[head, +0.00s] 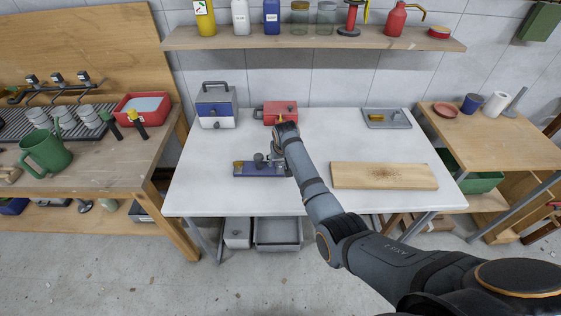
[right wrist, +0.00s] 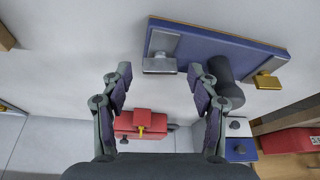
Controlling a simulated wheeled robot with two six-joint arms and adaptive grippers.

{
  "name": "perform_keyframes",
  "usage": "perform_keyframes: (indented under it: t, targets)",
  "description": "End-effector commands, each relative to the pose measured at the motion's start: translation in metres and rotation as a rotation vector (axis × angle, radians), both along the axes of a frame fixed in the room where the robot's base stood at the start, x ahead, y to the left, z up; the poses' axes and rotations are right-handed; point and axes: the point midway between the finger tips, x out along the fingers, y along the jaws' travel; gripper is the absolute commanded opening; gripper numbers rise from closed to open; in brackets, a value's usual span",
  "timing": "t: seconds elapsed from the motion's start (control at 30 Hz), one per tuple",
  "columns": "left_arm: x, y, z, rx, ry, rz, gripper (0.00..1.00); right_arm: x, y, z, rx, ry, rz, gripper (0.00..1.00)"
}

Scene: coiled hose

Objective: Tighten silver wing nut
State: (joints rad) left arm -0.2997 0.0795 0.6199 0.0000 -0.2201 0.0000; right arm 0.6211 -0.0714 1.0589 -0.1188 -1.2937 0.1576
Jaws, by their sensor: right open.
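A blue base plate (head: 262,172) lies on the white table, with a brass-coloured piece (head: 238,165) at its left end and a dark knob (head: 259,158) near its middle. My right gripper (head: 277,158) is over the plate's right end, partly hiding it. In the right wrist view the blue plate (right wrist: 215,45) spans the top, with a silver piece (right wrist: 160,64), a dark cylinder (right wrist: 226,70) and the brass-coloured piece (right wrist: 267,81). The open, empty right gripper (right wrist: 160,80) has one fingertip to each side of the silver piece. I cannot make out its wings. My left gripper is out of view.
A red box (head: 281,110) and a blue-and-white box (head: 216,106) stand at the table's back. A wooden board (head: 384,176) lies right of my arm, and a grey tray (head: 387,119) is at the back right. The table's front left is clear.

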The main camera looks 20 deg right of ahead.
Motion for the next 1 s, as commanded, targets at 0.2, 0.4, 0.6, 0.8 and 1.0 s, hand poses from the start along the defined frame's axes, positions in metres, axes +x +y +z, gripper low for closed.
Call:
perform_keyframes:
  t: [0.2, 0.4, 0.6, 0.8, 1.0]
  targets:
    - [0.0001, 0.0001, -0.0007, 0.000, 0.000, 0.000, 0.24, 0.0028, -0.0004, -0.0056, 0.000, -0.002, -0.001, 0.60]
    - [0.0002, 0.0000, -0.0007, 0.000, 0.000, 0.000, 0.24, 0.0026, -0.0005, -0.0056, 0.000, -0.001, 0.000, 0.52]
    - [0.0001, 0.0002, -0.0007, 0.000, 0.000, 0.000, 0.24, 0.0024, -0.0004, -0.0056, 0.000, -0.001, 0.000, 0.25]
    - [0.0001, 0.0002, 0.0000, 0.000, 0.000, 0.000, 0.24, 0.0024, -0.0002, -0.0053, 0.000, -0.001, -0.004, 0.06]
    - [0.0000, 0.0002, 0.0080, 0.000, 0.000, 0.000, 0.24, 0.0023, 0.0009, -0.0046, 0.000, 0.001, -0.113, 0.05]
